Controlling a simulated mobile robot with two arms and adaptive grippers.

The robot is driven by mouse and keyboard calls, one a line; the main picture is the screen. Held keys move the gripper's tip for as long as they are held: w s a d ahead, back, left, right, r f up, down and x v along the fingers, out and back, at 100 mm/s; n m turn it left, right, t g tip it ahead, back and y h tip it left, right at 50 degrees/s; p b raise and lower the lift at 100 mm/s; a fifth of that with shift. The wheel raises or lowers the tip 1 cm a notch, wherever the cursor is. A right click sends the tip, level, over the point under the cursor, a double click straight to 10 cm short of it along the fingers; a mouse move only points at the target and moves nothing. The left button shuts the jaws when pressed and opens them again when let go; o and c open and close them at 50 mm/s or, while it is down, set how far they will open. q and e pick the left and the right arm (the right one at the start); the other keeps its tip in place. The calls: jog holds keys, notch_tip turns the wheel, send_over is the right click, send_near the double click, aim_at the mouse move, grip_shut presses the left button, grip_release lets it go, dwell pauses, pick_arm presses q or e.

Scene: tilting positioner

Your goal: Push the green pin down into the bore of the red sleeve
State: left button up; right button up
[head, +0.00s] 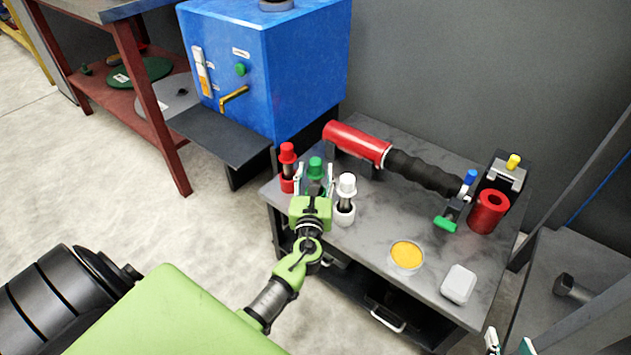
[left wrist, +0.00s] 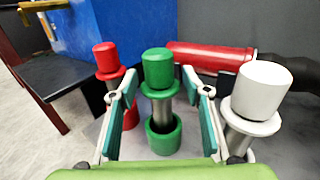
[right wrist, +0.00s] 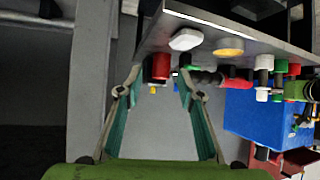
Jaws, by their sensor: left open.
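A green-headed pin (head: 316,166) stands at the near left corner of the grey table; in the left wrist view the pin (left wrist: 158,68) has a grey shank going into a green sleeve (left wrist: 163,137). My left gripper (head: 314,176) is open, with one finger on each side of this pin. A red sleeve (left wrist: 131,115) stands left of it, below a red-headed pin (left wrist: 105,58). A larger red hollow sleeve (head: 488,213) stands at the table's right side, its dark bore facing up. My right gripper (head: 508,346) is open and empty at the lower right.
A white-headed pin (head: 347,186) stands close right of the left gripper. Behind lie a red cylinder with a black grip (head: 357,143) and a blue machine (head: 262,65). A yellow-topped dish (head: 406,256), a white block (head: 459,284) and a yellow-knobbed fixture (head: 503,175) occupy the right part.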

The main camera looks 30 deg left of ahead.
pick_arm(q)
jog(key=shift+w+a, duration=0.15)
jog(key=shift+w, duration=0.1)
grip_shut()
jog(key=shift+r, duration=0.1)
jog(key=shift+r, duration=0.1)
